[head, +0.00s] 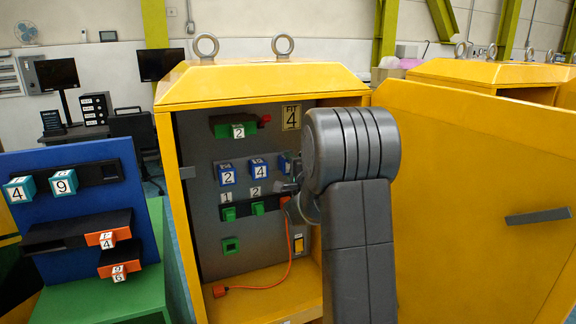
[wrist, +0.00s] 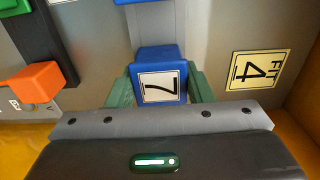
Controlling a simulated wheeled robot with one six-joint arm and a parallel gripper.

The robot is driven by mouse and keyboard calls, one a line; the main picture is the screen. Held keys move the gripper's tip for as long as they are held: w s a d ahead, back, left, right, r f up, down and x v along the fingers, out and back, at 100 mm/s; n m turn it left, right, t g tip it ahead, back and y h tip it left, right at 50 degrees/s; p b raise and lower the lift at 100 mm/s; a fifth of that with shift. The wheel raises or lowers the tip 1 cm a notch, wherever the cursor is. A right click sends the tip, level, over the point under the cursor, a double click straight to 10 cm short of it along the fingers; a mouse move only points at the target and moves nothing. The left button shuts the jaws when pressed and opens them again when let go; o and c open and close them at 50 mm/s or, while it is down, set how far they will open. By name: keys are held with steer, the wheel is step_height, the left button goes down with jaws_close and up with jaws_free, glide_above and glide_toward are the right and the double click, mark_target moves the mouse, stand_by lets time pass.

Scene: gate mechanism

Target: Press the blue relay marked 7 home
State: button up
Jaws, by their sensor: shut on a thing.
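The blue relay marked 7 (wrist: 161,87) is in the wrist view, in front of the grey back panel. Its white face with the 7 points at the camera. My gripper (wrist: 163,90) has its green fingers on both sides of the relay, shut on it. How deep the relay sits in its place cannot be seen. In the head view a blue block (head: 285,163) shows at the row's right end, partly hidden by my arm. My gripper (head: 289,188) is small and mostly hidden there.
The yellow cabinet (head: 232,89) stands open, its door (head: 480,190) at the right. Blue relays marked 2 (head: 227,173) and 4 (head: 259,167) are to the left. An orange plug (wrist: 38,82) and a FIT 4 plate (wrist: 257,70) are nearby. An orange cable (head: 290,255) hangs below.

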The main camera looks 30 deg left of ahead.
steer(key=o, duration=1.1)
steer(key=shift+s+d, duration=0.1)
steer(key=b+v, duration=0.2)
steer(key=v, duration=1.1)
steer(key=shift+s+d, duration=0.2)
steer(key=shift+s, duration=0.05)
